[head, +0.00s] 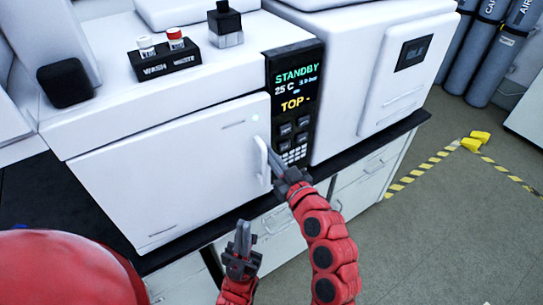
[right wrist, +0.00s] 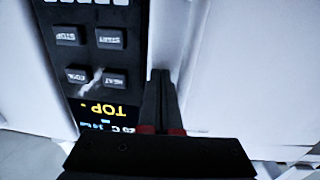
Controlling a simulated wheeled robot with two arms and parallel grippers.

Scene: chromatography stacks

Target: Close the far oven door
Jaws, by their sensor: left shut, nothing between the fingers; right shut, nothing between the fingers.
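A white oven door (head: 170,180) fills the front of the left instrument in the head view. It looks flush or nearly so with the housing; I cannot tell whether it is fully shut. Its white vertical handle (head: 262,160) is at its right edge, beside the black control panel (head: 294,90). My right gripper (head: 272,155) is shut and empty, its fingertips close beside the handle; contact is unclear. In the right wrist view the shut fingers (right wrist: 160,95) lie between the upside-down panel buttons and a white surface. My left gripper (head: 243,232) is shut and empty, lower, before the bench drawers.
A second white instrument (head: 385,75) stands to the right on the same dark bench top. A black holder (head: 168,62) with two capped vials sits on the left instrument. Grey gas cylinders (head: 500,50) stand at the back right. The floor (head: 440,235) at right is open.

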